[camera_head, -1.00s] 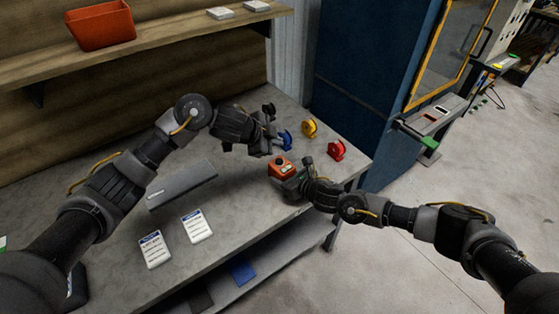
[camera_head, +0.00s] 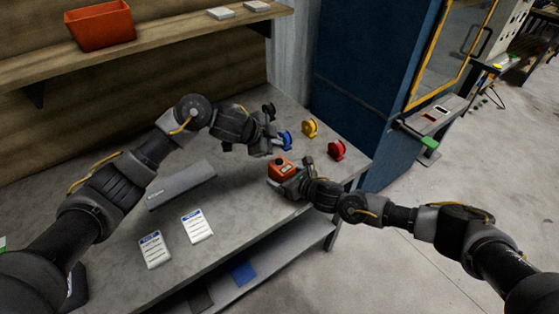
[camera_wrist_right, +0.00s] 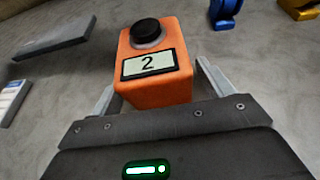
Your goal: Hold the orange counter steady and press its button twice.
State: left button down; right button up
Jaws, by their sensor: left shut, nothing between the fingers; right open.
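The orange counter (camera_head: 281,166) stands on the bench near its front edge. In the right wrist view the counter (camera_wrist_right: 155,88) has a black button (camera_wrist_right: 148,31) on top and a display reading 2. My right gripper (camera_head: 287,178) is open, with a finger on either side of the counter's near part; I cannot tell whether they touch it. It also shows in the right wrist view (camera_wrist_right: 155,85). My left gripper (camera_head: 275,140) is shut and empty, above and behind the counter, apart from it, near the blue tape dispenser.
Blue (camera_head: 286,141), yellow (camera_head: 309,128) and red (camera_head: 336,150) dispenser-like items stand behind and right of the counter. A grey bar (camera_head: 182,186) and two printed cards (camera_head: 196,226) lie left. An orange bin (camera_head: 100,26) sits on the shelf.

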jog(key=v, duration=1.2)
jog(key=shift+a, duration=0.1)
jog(key=shift+r, duration=0.1)
